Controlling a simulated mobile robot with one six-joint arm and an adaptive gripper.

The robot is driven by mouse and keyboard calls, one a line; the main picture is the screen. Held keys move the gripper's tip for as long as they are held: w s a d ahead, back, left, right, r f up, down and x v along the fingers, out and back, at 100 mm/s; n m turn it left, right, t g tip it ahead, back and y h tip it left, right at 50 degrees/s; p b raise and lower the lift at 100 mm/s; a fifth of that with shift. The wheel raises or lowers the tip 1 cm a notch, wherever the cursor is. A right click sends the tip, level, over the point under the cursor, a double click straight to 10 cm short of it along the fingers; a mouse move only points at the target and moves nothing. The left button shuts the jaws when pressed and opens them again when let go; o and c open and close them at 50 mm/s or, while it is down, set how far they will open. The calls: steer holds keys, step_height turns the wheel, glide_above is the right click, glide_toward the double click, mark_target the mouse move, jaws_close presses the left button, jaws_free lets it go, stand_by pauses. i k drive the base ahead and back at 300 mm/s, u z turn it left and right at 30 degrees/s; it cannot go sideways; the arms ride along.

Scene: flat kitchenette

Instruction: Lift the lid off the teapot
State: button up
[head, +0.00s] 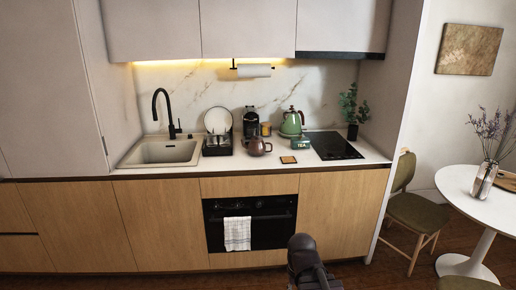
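The teapot (257,147) is small, rounded and brownish, and stands on the counter in front of the coffee machine. Its lid (256,139) appears to sit on top, though it is small in this view. A dark part of my arm shows at the bottom centre, in front of the cabinets and well short of the teapot. I cannot make out any gripper fingers in this view.
A green kettle (291,123), a dark green tea box (300,143) and a coaster (288,160) are right of the teapot. A dish rack (217,147) is left, a coffee machine (250,123) behind. The counter's front edge (235,174) is mostly clear.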

mark_target(256, 140)
steer(key=u, duration=0.25)
steer(key=i, duration=1.55)
steer(key=z, duration=0.4)
steer(key=i, duration=0.85)
steer(key=z, duration=0.4)
